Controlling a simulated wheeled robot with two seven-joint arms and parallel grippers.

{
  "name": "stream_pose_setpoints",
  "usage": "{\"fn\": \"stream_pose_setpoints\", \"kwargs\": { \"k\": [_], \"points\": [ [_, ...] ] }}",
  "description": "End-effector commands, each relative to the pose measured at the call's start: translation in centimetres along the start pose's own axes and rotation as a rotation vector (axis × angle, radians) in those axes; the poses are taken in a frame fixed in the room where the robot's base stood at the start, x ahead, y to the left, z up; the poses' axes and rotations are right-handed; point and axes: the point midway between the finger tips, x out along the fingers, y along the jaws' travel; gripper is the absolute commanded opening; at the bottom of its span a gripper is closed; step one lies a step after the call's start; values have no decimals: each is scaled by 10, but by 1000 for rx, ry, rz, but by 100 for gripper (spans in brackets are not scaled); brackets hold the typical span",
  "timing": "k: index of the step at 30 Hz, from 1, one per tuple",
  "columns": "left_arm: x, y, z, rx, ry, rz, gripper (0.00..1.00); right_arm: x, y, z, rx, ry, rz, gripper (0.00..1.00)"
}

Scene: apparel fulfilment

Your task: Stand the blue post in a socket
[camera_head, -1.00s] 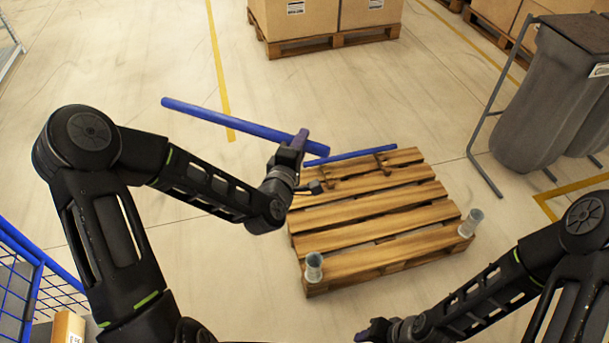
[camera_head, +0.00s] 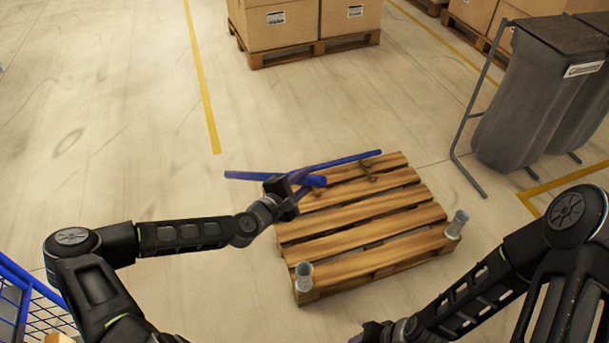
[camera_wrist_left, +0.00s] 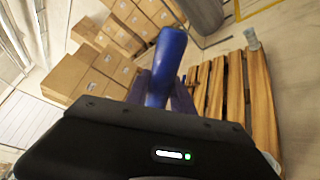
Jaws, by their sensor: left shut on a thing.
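My left gripper (camera_head: 296,188) is shut on a blue post (camera_head: 248,176) above the pallet's back left corner. The post lies nearly level, its longer part reaching left over the floor. In the left wrist view the held post (camera_wrist_left: 168,60) rises from between the fingers, strongly foreshortened. A second blue post (camera_head: 345,160) lies on small brackets at the pallet's back; its left end is hidden behind the gripper. Clear sockets stand at the pallet's front left corner (camera_head: 303,276) and right corner (camera_head: 457,224), both apparently empty. My right gripper (camera_head: 371,333) is low at the bottom edge; its jaws are unclear.
The wooden pallet (camera_head: 362,222) lies on the floor ahead. Cartons on another pallet (camera_head: 318,45) stand at the back. A grey bin on a frame (camera_head: 523,98) stands right. A blue wire cage (camera_head: 28,292) is at lower left. The floor left of the pallet is clear.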

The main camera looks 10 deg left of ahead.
Motion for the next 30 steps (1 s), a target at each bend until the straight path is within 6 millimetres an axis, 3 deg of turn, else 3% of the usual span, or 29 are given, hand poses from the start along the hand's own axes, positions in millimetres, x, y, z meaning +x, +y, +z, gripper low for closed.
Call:
{"fn": "stream_pose_setpoints", "kwargs": {
  "k": [15, 24, 30],
  "points": [
    [5, -18, 19, -445, -298, -299, 0, -12, -5, 0, 0, -1, 0, 36],
    [-22, 12, 36, -770, -425, -582, 0, -22, -9, 0, 0, -2, 0, 36],
    [-36, 25, 37, -844, -441, -642, 0, -23, -9, 0, 0, -2, 0, 36]
  ]
}}
